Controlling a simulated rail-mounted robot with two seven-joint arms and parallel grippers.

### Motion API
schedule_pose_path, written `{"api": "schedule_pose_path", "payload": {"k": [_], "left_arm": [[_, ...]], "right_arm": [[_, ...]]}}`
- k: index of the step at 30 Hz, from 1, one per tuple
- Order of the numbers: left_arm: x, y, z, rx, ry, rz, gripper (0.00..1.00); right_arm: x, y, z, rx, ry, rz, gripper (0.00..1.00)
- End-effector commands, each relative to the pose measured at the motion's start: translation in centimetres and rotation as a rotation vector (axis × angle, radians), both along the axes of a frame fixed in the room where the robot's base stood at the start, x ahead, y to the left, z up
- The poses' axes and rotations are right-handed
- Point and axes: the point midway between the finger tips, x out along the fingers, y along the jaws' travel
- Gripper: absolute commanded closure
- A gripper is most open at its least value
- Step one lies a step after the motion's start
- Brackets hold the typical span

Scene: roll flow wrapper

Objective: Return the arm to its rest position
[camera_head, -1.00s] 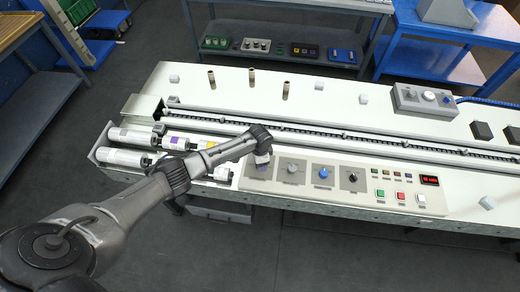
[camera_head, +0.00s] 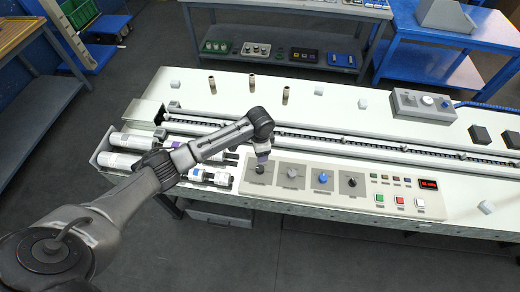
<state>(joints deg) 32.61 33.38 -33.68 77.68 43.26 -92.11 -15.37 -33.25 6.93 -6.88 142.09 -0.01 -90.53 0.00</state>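My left arm reaches in from the lower left over the white machine table (camera_head: 300,110). Its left gripper (camera_head: 259,165) points down at the left end of the control panel (camera_head: 335,185), close above or beside the leftmost dark knob. The fingers are too small and shadowed to show whether they are open or shut. Rolls (camera_head: 118,161) lie in a tray at the table's left end, partly hidden behind my arm. A blue knob (camera_head: 323,178) and a black knob (camera_head: 351,181) sit further right on the panel. My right gripper is not in view.
A long conveyor rail (camera_head: 350,146) runs along the table behind the panel. Several upright brown posts (camera_head: 251,83) stand behind it. A grey control box (camera_head: 424,103) is at the right. Blue shelving and a workbench (camera_head: 290,15) stand at the back. Grey floor lies open in front.

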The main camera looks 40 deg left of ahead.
Motion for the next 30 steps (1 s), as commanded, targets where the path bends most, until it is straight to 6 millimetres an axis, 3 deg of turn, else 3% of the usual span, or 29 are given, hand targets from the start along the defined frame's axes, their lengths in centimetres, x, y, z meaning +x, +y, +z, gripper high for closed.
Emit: {"api": "schedule_pose_path", "payload": {"k": [13, 18, 20, 23, 27, 30], "left_arm": [[0.0, 0.0, 0.0, 0.0, 0.0, 0.005, 0.35], [0.4, 0.6, 0.1, 0.045, -0.029, 0.092, 0.35], [1.1, 0.2, 1.5, 0.087, -0.096, 0.094, 0.35], [2.5, -0.8, 5.3, 0.132, -0.242, 0.088, 0.35], [4.1, -3.6, 12.1, 0.142, -0.484, 0.084, 0.35], [3.3, -6.2, 15.9, 0.116, -0.636, 0.089, 0.35]], "right_arm": [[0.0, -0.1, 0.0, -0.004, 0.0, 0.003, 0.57], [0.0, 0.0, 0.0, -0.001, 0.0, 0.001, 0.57], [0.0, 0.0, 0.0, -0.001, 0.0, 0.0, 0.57], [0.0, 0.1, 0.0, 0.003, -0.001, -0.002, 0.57], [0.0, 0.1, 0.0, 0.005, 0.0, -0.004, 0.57], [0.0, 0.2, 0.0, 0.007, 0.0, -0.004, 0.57]]}}
